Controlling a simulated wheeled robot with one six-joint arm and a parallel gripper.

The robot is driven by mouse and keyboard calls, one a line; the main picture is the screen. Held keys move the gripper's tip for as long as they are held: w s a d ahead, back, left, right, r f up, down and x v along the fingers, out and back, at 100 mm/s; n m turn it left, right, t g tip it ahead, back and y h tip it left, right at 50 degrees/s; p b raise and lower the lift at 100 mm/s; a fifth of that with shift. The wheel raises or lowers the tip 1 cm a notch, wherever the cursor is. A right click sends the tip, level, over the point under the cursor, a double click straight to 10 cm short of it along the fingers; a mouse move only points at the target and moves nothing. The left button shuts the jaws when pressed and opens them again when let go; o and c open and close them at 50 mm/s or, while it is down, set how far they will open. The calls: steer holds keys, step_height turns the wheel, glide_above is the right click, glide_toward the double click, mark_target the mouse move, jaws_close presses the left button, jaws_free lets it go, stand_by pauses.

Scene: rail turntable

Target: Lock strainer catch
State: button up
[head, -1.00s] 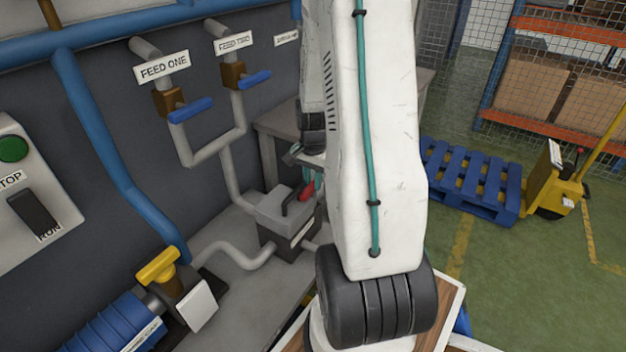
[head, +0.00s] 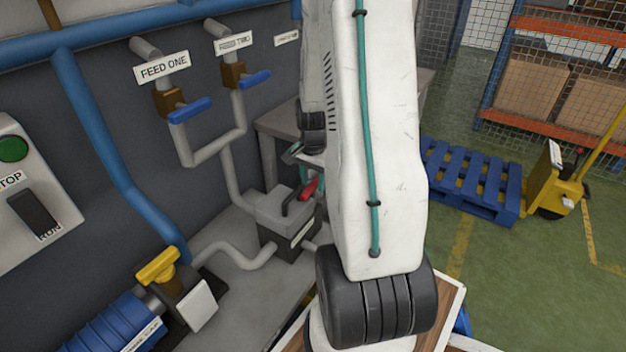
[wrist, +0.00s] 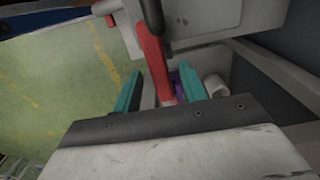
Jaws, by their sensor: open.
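The strainer is a grey box (head: 280,208) with a lid and a black handle, standing on the grey bench in the head view. Its red catch (head: 308,188) sits on the side nearest my arm. In the wrist view the red catch (wrist: 152,55) is a long lever beside the black handle (wrist: 153,16), and its end reaches between my fingers. My gripper (wrist: 160,90) is open, with one teal finger on each side of the catch. I cannot tell whether either finger touches it. A small purple part (wrist: 174,78) shows behind the catch, partly hidden.
Pipes with blue-handled feed valves (head: 190,110) rise on the panel behind the strainer. A yellow-handled valve (head: 158,266) and a blue cylinder (head: 118,325) lie to the left. A blue pallet (head: 470,180) and yellow pallet truck (head: 553,185) stand on the open floor at right.

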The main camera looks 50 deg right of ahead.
step_height(320, 180, up, 8)
steer(key=shift+f, duration=0.15)
stand_by(0.7)
steer(key=shift+s+a+n, duration=0.2)
steer(key=shift+n, duration=0.1)
steer(key=s+a+r+n, duration=0.4)
steer(key=a+r+n, duration=0.1)
steer(key=a, duration=0.5)
steer(key=s+a+r+n+t, duration=0.1)
steer(key=s+a+r+n, duration=0.3)
steer(key=a, duration=0.6)
steer(key=s+a+r+n, duration=0.5)
steer(key=a+r+n, duration=0.2)
steer(key=a+r, duration=0.2)
steer(key=shift+a+n, duration=0.3)
steer(key=shift+a, duration=0.2)
steer(key=shift+s+r, duration=0.1)
